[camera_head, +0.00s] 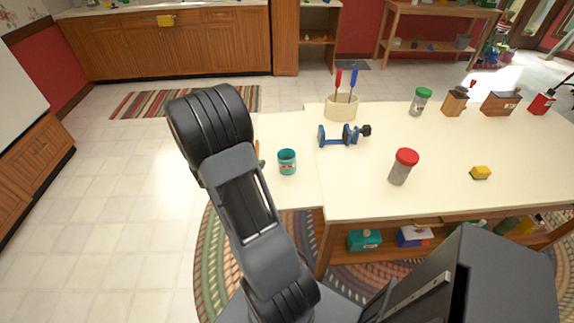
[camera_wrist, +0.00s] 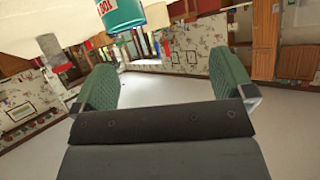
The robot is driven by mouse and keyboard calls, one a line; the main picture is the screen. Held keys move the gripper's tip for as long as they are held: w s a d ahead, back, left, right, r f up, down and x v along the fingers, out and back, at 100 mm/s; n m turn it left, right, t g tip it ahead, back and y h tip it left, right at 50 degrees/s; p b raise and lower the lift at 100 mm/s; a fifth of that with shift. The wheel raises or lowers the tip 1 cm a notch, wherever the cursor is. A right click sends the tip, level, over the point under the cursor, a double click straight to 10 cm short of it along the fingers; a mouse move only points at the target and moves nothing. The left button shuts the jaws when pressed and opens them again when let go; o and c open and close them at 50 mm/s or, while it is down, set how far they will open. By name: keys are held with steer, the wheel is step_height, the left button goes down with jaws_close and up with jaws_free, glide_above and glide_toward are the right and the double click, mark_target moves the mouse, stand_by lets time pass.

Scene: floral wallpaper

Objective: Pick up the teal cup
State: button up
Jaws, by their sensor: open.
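The teal cup (camera_head: 287,168) stands upright on the left end of the white table, with a pale label band on its side. In the wrist view the teal cup (camera_wrist: 122,16) shows at the top edge, partly cut off, beyond the fingertips and not between them. My gripper (camera_wrist: 166,66) is open and empty, with its two green pads wide apart. In the head view my arm hides most of my gripper, just left of the cup.
Open floor (camera_head: 120,210) lies left of the table.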

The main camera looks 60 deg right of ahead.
steer(key=s+d+f+m+g, duration=0.1)
steer(key=s+d+f+g, duration=0.1)
steer(key=s+d+g, duration=0.15)
glide_toward(293, 154)
steer(key=shift+t, duration=0.25)
steer(key=shift+x, duration=3.75)
steer(key=shift+w+a+f, duration=0.1)
steer(key=shift+f, duration=0.1)
steer(key=c, duration=1)
steer(key=shift+r, duration=0.1)
